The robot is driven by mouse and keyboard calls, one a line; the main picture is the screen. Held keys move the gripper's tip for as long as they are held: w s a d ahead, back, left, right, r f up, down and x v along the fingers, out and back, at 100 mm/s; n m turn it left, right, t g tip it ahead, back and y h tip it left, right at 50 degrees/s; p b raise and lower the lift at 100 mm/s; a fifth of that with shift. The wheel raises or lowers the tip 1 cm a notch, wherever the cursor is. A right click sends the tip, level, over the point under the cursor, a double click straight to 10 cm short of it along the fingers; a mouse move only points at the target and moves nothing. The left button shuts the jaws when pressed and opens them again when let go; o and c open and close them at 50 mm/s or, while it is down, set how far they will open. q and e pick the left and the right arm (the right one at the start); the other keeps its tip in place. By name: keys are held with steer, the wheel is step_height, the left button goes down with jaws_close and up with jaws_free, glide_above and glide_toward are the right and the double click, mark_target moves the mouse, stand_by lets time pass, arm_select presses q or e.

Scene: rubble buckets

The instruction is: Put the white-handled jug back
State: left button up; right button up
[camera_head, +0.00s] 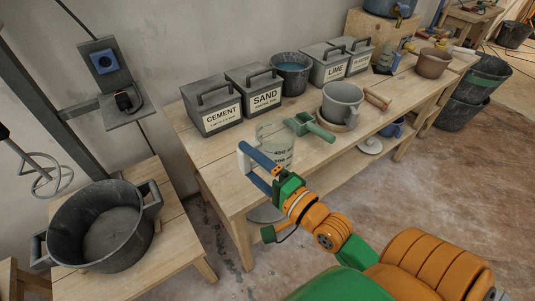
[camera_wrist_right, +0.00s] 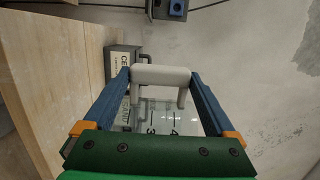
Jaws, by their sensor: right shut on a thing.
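The white-handled jug (camera_head: 277,146) is a clear measuring jug with dark markings. It is at the front left of the long workbench, below the SAND box in the head view. I cannot tell whether its base touches the bench top. My right gripper (camera_head: 253,158) is shut on its white handle (camera_head: 243,161). In the right wrist view the handle (camera_wrist_right: 160,75) spans between the two blue fingers of the gripper (camera_wrist_right: 161,76), with the clear jug body (camera_wrist_right: 155,115) partly hidden below. My left gripper does not show.
On the bench (camera_head: 219,176) stand the CEMENT box (camera_head: 212,106), SAND box (camera_head: 256,88), LIME box (camera_head: 325,64), a dark bucket (camera_head: 291,72), a grey pot (camera_head: 342,103) and a green scoop (camera_head: 311,127). A black tub (camera_head: 101,226) sits on a low table at the left.

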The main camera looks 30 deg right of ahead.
steer(key=w+a+f+b, duration=0.1)
steer(key=w+f, duration=0.3)
steer(key=w+a+f+b, duration=0.2)
steer(key=w+f, duration=0.2)
steer(key=w+a+f+b, duration=0.1)
steer(key=w+a+f, duration=0.1)
steer(key=w+f, duration=0.2)
steer(key=shift+w+f, duration=0.35)
steer(key=shift+f, duration=0.2)
steer(key=o, duration=1.4)
steer(key=shift+f, duration=0.1)
